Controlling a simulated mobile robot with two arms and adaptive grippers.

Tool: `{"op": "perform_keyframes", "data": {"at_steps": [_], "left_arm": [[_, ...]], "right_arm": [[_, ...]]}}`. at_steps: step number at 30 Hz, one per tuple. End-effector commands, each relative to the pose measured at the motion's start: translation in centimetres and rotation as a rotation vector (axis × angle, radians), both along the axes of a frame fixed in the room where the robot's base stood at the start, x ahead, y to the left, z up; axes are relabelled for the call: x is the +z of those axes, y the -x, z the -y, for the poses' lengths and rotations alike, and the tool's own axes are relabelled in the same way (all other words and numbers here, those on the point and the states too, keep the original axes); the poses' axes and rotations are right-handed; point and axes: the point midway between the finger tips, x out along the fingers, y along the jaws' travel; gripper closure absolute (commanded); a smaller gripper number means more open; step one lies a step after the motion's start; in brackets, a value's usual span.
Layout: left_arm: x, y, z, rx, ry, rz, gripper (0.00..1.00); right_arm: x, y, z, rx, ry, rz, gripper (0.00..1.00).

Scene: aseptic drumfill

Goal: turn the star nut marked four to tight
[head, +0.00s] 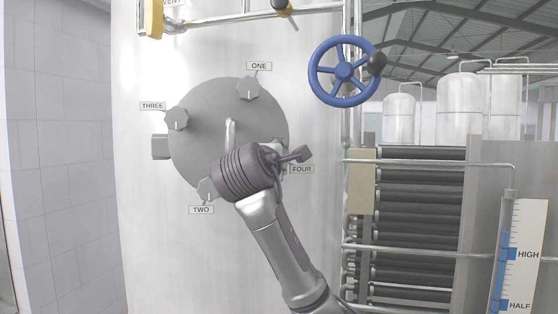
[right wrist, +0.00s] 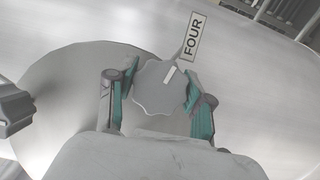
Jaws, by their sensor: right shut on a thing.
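The star nut marked four (right wrist: 158,92) is a grey scalloped knob with a white line on its face, in the right wrist view beside its FOUR label (right wrist: 191,36). My right gripper (right wrist: 157,90) has its two teal-padded fingers on either side of the nut, shut on it. In the head view my right arm comes from below and its gripper (head: 281,160) covers most of that nut; the FOUR label (head: 302,169) shows just right of it. The round grey cover (head: 205,130) carries the nut. My left gripper is not in view.
Star nuts ONE (head: 248,88), THREE (head: 176,118) and TWO (head: 207,190) sit around the cover's edge. A blue handwheel (head: 343,72) stands out at upper right. Pipes and a stack of dark rollers (head: 420,205) lie right of the tank. A level gauge (head: 520,255) is at lower right.

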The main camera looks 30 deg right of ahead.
Motion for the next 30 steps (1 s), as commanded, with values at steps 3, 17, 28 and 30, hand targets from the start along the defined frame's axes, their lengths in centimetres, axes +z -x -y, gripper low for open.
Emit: {"op": "perform_keyframes", "data": {"at_steps": [3,17,28,30], "left_arm": [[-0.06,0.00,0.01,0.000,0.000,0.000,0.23],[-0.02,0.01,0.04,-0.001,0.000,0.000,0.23],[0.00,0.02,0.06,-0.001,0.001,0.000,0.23],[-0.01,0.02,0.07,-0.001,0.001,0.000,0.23]], "right_arm": [[-0.15,-0.08,-0.10,0.003,-0.103,0.045,0.83],[-0.26,-0.08,-0.10,0.001,-0.497,0.233,0.83],[-0.39,-0.12,-0.17,0.000,-0.813,0.382,0.83],[-0.43,-0.12,-0.17,-0.001,-0.869,0.410,0.83]]}}
